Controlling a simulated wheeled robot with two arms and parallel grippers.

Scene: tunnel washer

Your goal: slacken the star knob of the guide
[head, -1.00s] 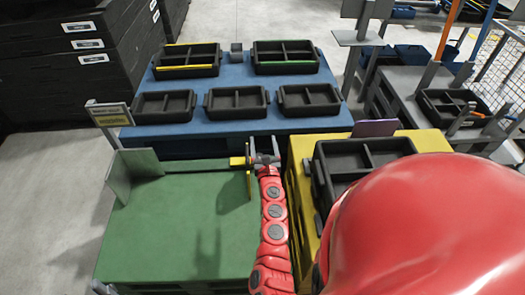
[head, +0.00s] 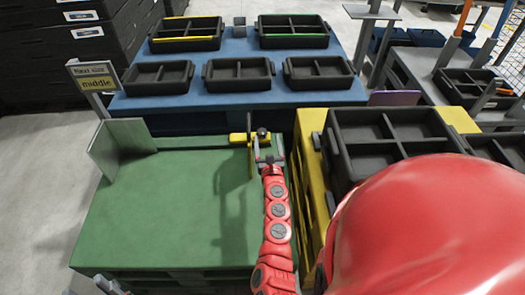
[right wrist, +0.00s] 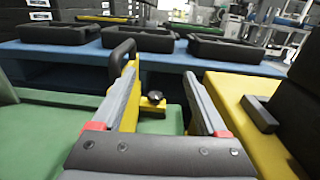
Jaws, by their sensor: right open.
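The guide's yellow block (head: 239,139) sits at the back right of the green table, beside an upright yellow plate. My right gripper (head: 268,160) is open and empty, just in front of the knob. A small grey and red piece at the bottom left looks like my left gripper (head: 110,284), mostly cut off.
The green table (head: 165,215) is largely bare, with an upright grey plate (head: 122,147) at its back left. A yellow stand (head: 308,130) with black trays is close on the right. A blue table (head: 190,105) with several trays lies behind.

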